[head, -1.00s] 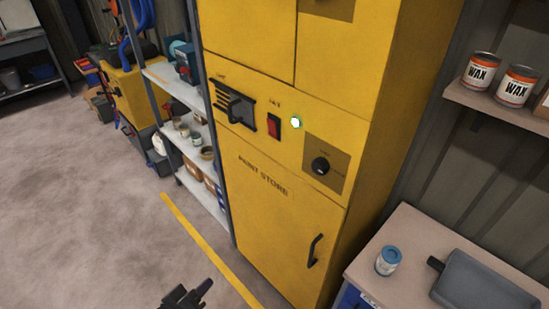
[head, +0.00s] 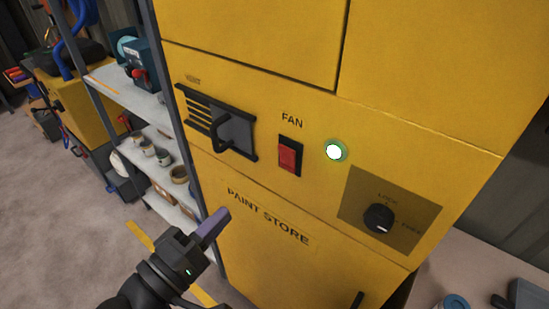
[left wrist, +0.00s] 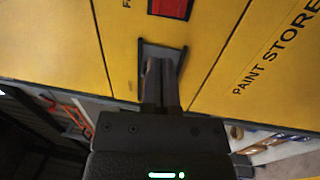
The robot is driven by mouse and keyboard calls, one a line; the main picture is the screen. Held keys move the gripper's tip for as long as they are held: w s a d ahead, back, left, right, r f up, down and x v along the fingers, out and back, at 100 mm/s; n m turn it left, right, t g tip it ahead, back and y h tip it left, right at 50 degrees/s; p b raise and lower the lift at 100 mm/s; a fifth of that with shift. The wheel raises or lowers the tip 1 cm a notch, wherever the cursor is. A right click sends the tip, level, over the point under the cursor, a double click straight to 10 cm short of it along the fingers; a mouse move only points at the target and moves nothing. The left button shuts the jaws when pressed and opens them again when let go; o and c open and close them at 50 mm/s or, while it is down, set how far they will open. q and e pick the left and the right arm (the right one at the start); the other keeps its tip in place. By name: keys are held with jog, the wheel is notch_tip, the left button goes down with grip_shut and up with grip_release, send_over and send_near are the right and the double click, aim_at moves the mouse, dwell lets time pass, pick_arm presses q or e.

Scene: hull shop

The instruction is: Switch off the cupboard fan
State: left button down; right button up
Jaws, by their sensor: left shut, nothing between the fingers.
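The yellow paint store cupboard (head: 310,205) fills the middle of the head view. A red rocker switch (head: 289,155) in a black frame sits on its front under the word FAN. The switch also shows at the top of the left wrist view (left wrist: 171,8), partly cut off. A round lamp (head: 334,152) right of the switch glows white-green. My left gripper (head: 216,228) is shut and empty, in front of the cupboard, below and left of the switch in the head view, apart from it. My right gripper is not in view.
A vent slider with a black handle (head: 222,132) is left of the switch. A black knob (head: 379,218) is on a darker panel to the right. A loaded shelf rack (head: 115,85) stands left; a bench (head: 465,285) stands right.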

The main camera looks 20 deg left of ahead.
aim_at(284, 152)
pick_arm(q)
jog(key=p+x, duration=0.1)
jog(key=x, duration=1.2)
jog(key=shift+w+d, duration=0.1)
jog(key=shift+w, duration=0.3)
jog(key=shift+r, duration=0.1)
